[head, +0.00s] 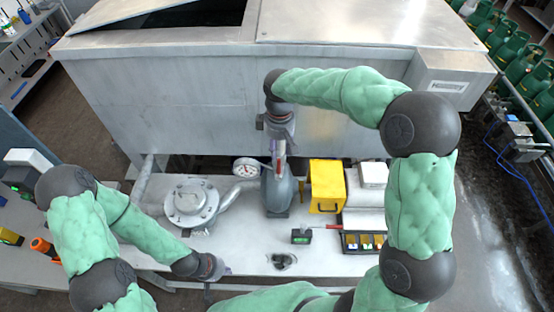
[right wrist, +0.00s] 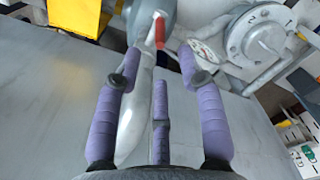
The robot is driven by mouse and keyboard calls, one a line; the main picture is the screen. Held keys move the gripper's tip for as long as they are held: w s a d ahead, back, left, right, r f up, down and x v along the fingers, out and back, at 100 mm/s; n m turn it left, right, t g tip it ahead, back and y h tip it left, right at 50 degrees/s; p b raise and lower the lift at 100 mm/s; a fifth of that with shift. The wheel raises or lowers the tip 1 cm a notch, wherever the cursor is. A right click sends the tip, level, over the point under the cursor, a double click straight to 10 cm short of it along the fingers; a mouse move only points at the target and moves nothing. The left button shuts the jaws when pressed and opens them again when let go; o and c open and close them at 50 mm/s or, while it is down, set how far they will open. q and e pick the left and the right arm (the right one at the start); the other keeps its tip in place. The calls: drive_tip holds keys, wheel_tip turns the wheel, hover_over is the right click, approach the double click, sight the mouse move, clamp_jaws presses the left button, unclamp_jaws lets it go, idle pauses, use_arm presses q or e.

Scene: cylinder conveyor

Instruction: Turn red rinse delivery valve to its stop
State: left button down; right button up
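The red valve handle (right wrist: 160,30) shows in the right wrist view, beyond my fingertips and in front of the grey pump body. A pale pipe (right wrist: 136,115) runs up toward it between my fingers. My right gripper (right wrist: 159,62) has its purple fingers spread apart, with nothing clasped. In the head view my right gripper (head: 279,150) points down above the grey pump (head: 277,192), and mostly hides the valve. My left gripper (head: 212,283) is low, at the bench's front edge, away from the valve; its fingers are too small to read.
A pressure gauge (head: 246,170) and round flange (head: 192,203) stand left of the pump. A yellow box (head: 327,186) and a tray of small items (head: 364,241) stand right of it. A large metal tank (head: 185,95) rises behind. A small green-faced device (head: 301,236) lies in front.

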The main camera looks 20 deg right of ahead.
sight(279, 166)
wheel_tip(279, 166, down, 10)
drive_tip(key=shift+s+r+p, duration=0.1)
drive_tip(key=shift+p, duration=0.45)
clamp_jaws()
